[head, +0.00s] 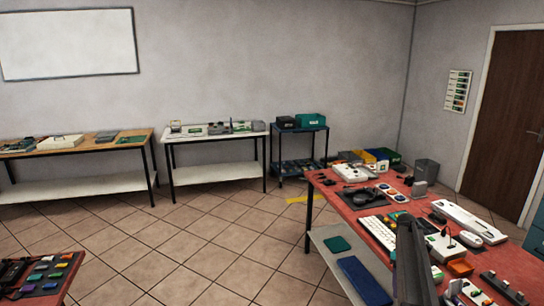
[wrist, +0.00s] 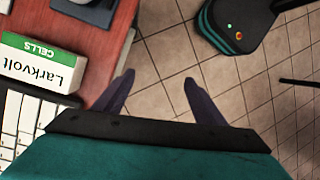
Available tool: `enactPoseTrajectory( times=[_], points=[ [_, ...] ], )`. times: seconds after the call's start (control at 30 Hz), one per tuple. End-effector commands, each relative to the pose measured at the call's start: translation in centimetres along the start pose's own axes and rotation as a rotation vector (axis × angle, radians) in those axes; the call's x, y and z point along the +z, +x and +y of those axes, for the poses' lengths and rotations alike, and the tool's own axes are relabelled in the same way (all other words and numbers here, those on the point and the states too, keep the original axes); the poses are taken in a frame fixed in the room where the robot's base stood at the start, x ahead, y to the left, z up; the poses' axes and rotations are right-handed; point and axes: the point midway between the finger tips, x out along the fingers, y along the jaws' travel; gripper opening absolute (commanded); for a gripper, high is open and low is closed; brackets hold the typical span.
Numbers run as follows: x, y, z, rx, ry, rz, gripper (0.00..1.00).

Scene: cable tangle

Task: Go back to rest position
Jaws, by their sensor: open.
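My gripper (wrist: 158,82) shows in the wrist view. Its two dark fingers are spread apart with nothing between them. It hangs over the tiled floor (wrist: 170,60), just beside the edge of the red-topped table (wrist: 125,12). In the head view a dark part of my arm rises at the lower right, in front of the red table (head: 345,212). The gripper's fingers cannot be made out there.
A white and green "Larkvolt" box (wrist: 38,65) and a keyboard (wrist: 22,118) lie close left of my gripper. A dark teal-edged unit (wrist: 235,25) stands on the floor. Tables line the back wall. Open tiled floor (head: 215,240) lies between the tables.

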Motion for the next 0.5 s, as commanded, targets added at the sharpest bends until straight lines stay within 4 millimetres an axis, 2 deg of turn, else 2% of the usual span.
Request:
enactPoseTrajectory(
  times=[0.03,0.23,0.5],
  points=[
    [-0.8,2.5,-1.9,-0.013,-0.021,-0.016,0.64],
    [-3.1,10.1,-7.9,-0.053,-0.083,-0.068,0.64],
    [-4.1,20.0,-16.2,-0.093,-0.129,-0.13,0.64]
  ],
)
